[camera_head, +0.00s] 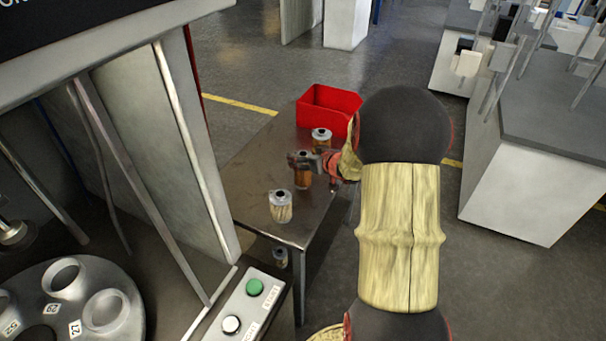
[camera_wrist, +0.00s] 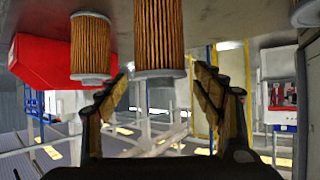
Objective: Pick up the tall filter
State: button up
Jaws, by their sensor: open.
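Two orange-brown pleated filters with pale end caps show in the wrist view. The nearer, larger one, seemingly the tall filter (camera_wrist: 159,35), is in line with the gap between my fingers; it also shows in the head view (camera_head: 304,181), partly hidden by my gripper (camera_head: 300,160). The other filter (camera_wrist: 91,45) is to its left; it stands behind it in the head view (camera_head: 321,135). My gripper (camera_wrist: 163,85) is open, with clear space either side of the tall filter. I cannot tell whether the fingertips reach around it. A paler filter (camera_head: 281,208) stands nearer the table's front corner.
The filters stand on a dark metal table (camera_head: 245,180). A red bin (camera_head: 328,100) is at its far end, also in the wrist view (camera_wrist: 45,62). A panel with green and white buttons (camera_head: 243,300) and a numbered carousel (camera_head: 70,300) are at the lower left.

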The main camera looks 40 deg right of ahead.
jog(key=shift+w+d+f, duration=0.1)
jog(key=shift+w+f, duration=0.1)
jog(key=shift+w, duration=0.3)
jog(key=shift+c, duration=0.4)
jog(key=c, duration=1.5)
